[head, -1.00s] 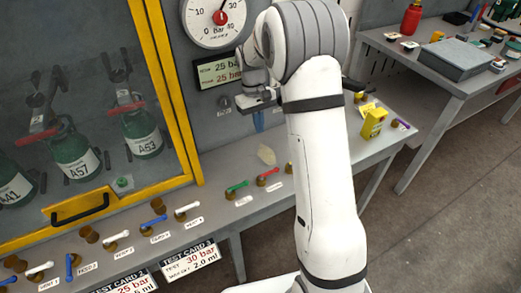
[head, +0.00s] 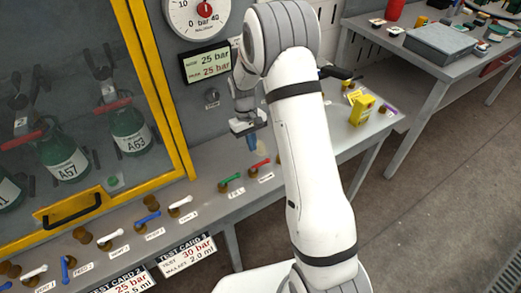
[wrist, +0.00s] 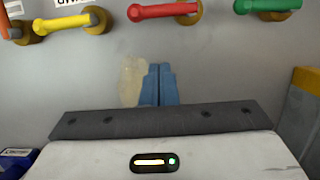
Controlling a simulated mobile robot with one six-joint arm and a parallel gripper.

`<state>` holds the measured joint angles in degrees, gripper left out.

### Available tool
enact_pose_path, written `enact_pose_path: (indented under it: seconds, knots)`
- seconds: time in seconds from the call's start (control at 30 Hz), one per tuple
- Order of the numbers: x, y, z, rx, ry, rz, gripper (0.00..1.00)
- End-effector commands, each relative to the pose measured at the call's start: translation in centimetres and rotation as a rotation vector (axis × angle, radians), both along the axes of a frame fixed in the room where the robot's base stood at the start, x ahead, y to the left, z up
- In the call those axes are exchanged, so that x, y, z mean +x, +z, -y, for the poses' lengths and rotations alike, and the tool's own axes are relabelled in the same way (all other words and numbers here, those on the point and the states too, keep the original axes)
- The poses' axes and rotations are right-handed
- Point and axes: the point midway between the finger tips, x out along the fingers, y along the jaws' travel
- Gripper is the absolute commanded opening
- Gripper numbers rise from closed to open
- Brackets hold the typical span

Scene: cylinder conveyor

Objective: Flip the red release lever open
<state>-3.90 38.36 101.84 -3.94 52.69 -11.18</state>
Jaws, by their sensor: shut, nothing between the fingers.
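My gripper (head: 252,143) points down above the bench, behind the red lever in the head view. Its blue fingers (wrist: 159,84) are together and empty, apart from the lever. My arm hides part of the bench right of the red lever.
A green lever (head: 231,179) sits beside the red one; a yellow lever (wrist: 62,24) is on its other side. A pale patch (wrist: 132,80) lies beside the fingers. A yellow box (head: 362,110) stands right of my arm. A yellow-framed cabinet (head: 160,80) holds green cylinders at left.

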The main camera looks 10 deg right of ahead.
Motion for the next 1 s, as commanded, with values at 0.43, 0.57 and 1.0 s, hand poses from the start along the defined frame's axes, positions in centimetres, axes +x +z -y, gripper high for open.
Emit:
enact_pose_path:
  seconds: [0.43,0.57,1.0]
  knots:
    - [-3.6,-0.5,1.1,0.0,0.001,0.0,0.0]
    - [-3.6,-0.5,1.1,0.0,0.001,0.0,0.0]
    - [-3.7,-0.5,1.4,0.0,-0.05,0.001,0.0]
